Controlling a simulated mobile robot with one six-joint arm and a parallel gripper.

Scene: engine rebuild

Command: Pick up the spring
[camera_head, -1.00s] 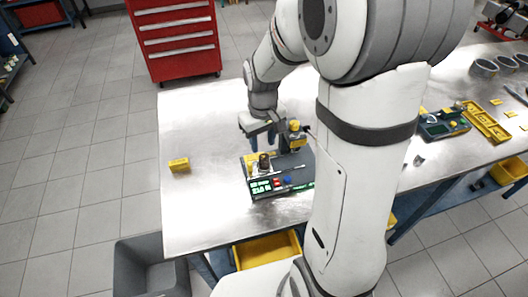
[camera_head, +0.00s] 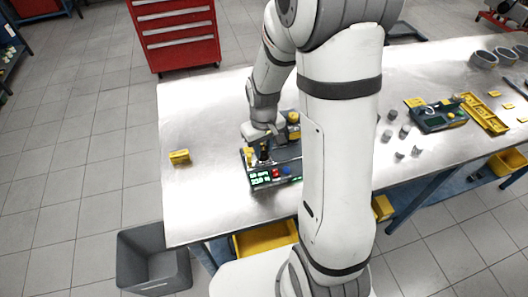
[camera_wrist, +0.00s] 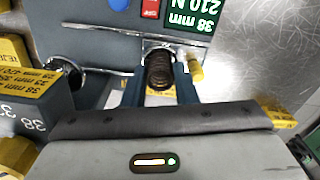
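A dark coil spring (camera_wrist: 158,70) stands on the tester (camera_wrist: 95,40), in front of its green display reading 38 mm and 210 N. In the head view the tester (camera_head: 272,179) sits on the bench, and my gripper (camera_head: 263,150) is down over its left part. In the wrist view my gripper (camera_wrist: 159,92) has one finger on each side of the spring, with a small gap showing on both sides. It looks open around the spring. The spring's lower end is hard to make out.
The metal bench (camera_head: 200,215) is clear left of the tester except for a small yellow block (camera_head: 179,157). Yellow labelled blocks (camera_wrist: 18,75) lie close at left in the wrist view. Small grey cylinders (camera_head: 404,131) and a yellow tray (camera_head: 484,113) lie to the right.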

